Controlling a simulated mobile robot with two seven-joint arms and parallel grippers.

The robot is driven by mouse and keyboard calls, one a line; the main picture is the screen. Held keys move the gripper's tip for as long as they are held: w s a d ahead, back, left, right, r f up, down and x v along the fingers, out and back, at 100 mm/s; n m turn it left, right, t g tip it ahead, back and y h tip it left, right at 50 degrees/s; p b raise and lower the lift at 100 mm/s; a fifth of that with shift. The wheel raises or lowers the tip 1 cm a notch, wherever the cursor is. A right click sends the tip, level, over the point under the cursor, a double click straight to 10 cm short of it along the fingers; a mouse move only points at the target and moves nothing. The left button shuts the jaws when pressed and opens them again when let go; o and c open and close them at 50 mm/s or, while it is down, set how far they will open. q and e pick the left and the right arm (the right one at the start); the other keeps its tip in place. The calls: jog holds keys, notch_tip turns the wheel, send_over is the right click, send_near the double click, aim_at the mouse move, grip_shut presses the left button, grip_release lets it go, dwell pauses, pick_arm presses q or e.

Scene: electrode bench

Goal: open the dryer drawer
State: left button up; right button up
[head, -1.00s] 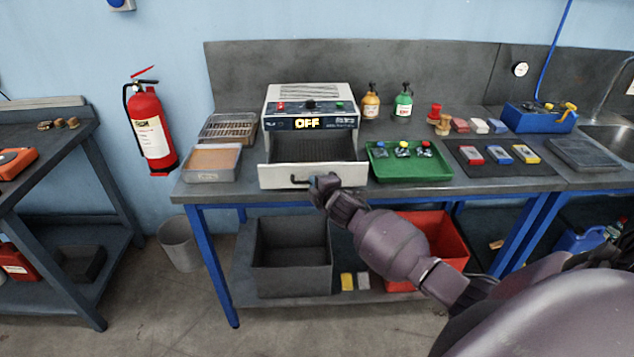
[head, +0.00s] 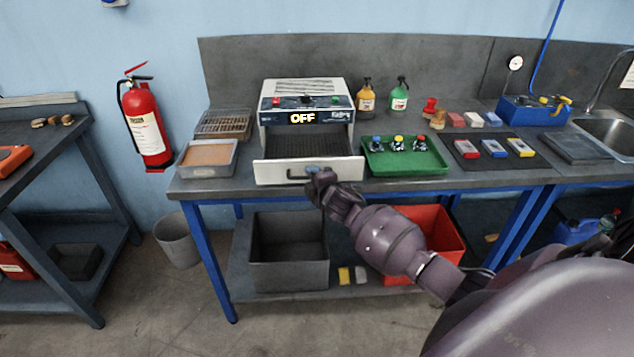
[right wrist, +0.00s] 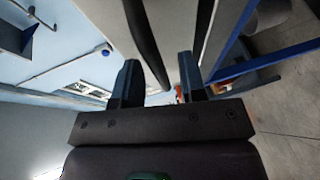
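The white dryer (head: 307,98) stands on the bench with its display reading OFF. Its drawer (head: 268,172) is slid out, with a dark ribbed inside showing behind the white front. The dark handle (head: 297,177) on that front is partly hidden by my right gripper (head: 313,172). In the right wrist view my right gripper (right wrist: 160,82) has its two fingers apart. My left gripper is not in view.
A green tray (head: 432,168) with several small items is right of the drawer. A tan-filled tray (head: 190,175) and a wire rack (head: 224,135) are left. Grey (head: 290,279) and red (head: 447,232) bins sit below the bench. Open floor lies in front.

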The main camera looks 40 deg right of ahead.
jog(key=v, duration=1)
jog(key=shift+s, duration=0.4)
jog(key=s+a+f+m+g, duration=0.1)
jog(key=s+a+f+m, duration=0.3)
jog(key=s, duration=0.4)
jog(key=s+a+f+m+g+y, duration=0.1)
jog(key=s+a+f+m, duration=0.3)
jog(key=s, duration=0.3)
jog(key=s+a+f+m+g+y, duration=0.1)
jog(key=s+a+f+m, duration=0.3)
jog(key=s+f+m, duration=0.2)
jog(key=s, duration=0.2)
jog(key=shift+s+a+g, duration=0.3)
jog(key=shift+s+g, duration=0.05)
jog(key=shift+g, duration=0.05)
jog(key=shift+d+f+m, duration=0.1)
jog(key=shift+m, duration=0.2)
